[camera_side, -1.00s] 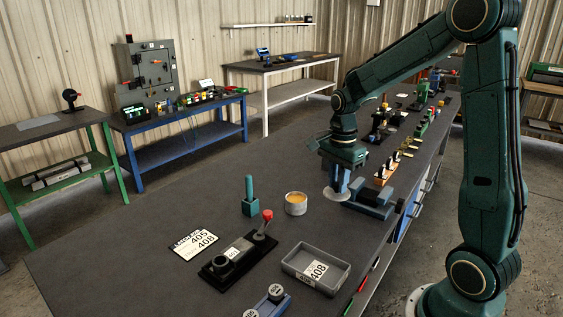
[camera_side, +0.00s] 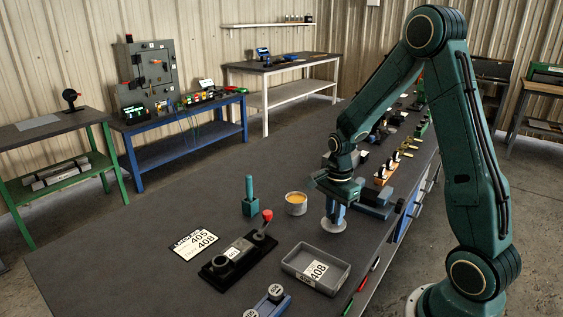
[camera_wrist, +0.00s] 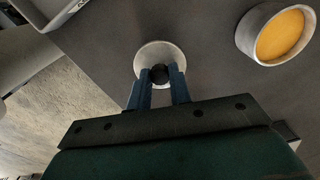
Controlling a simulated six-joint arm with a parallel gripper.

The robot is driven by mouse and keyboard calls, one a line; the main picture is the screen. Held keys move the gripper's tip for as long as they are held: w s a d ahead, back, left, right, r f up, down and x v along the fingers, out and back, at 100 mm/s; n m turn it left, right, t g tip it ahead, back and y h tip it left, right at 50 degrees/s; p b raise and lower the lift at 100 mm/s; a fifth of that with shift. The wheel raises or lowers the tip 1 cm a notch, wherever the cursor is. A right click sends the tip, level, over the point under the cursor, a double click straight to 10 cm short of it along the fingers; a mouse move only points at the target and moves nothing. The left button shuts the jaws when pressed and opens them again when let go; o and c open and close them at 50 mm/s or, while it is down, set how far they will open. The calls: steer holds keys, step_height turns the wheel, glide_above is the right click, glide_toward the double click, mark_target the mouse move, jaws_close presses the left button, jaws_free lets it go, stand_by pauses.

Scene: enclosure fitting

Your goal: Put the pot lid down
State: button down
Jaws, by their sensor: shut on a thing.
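The pot lid (camera_side: 333,227) is a pale grey disc with a dark knob, seen from above in the wrist view (camera_wrist: 152,51). My gripper (camera_side: 336,212) is shut on the lid's knob; its blue fingers flank the knob in the wrist view (camera_wrist: 160,76). The lid is level, at or just above the dark bench top; I cannot tell if it touches. The pot (camera_side: 296,209), a grey cup with yellow-orange contents, stands open to the left of the lid in the side view. It is at the upper right in the wrist view (camera_wrist: 252,48).
A grey tray (camera_side: 300,277) with a 408 label stands in front of the lid. A blue-grey block (camera_side: 376,208) is to its right. A teal post (camera_side: 249,203), a black fixture with a red-knobbed lever (camera_side: 267,216) and a label card (camera_side: 194,242) are further left.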

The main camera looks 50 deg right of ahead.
mark_target(334, 215)
steer(key=shift+f, duration=1.25)
steer(key=shift+f, duration=0.1)
steer(key=c, duration=1.3)
jaws_free()
step_height(334, 215, up, 12)
steer(key=shift+r, duration=0.15)
